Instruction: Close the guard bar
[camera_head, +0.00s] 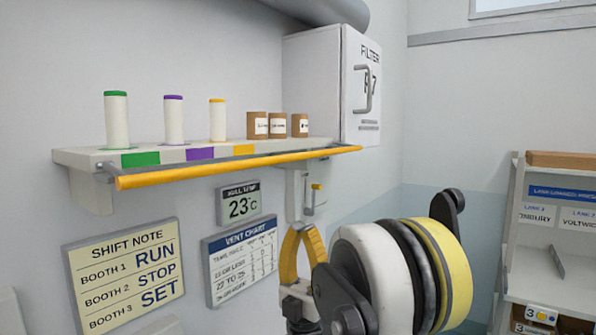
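The yellow guard bar (235,165) runs along the front of the white wall shelf (85,158), slightly below its top. Its left end is beside a grey bracket. Its right end reaches past the shelf, in front of the filter cabinet. A thin grey rod shows between bar and shelf. My gripper (303,232), with yellow fingers, points up below the right part of the bar, apart from it. The fingers lean together towards the top; whether their tips touch is unclear. My arm hides part of the gripper's lower area.
Several spools and small brown containers (278,125) stand on the shelf. A white filter cabinet (312,85) adjoins its right end. A small fixture with a yellow knob (316,187) is on the wall above my gripper. A rack (530,255) stands at right.

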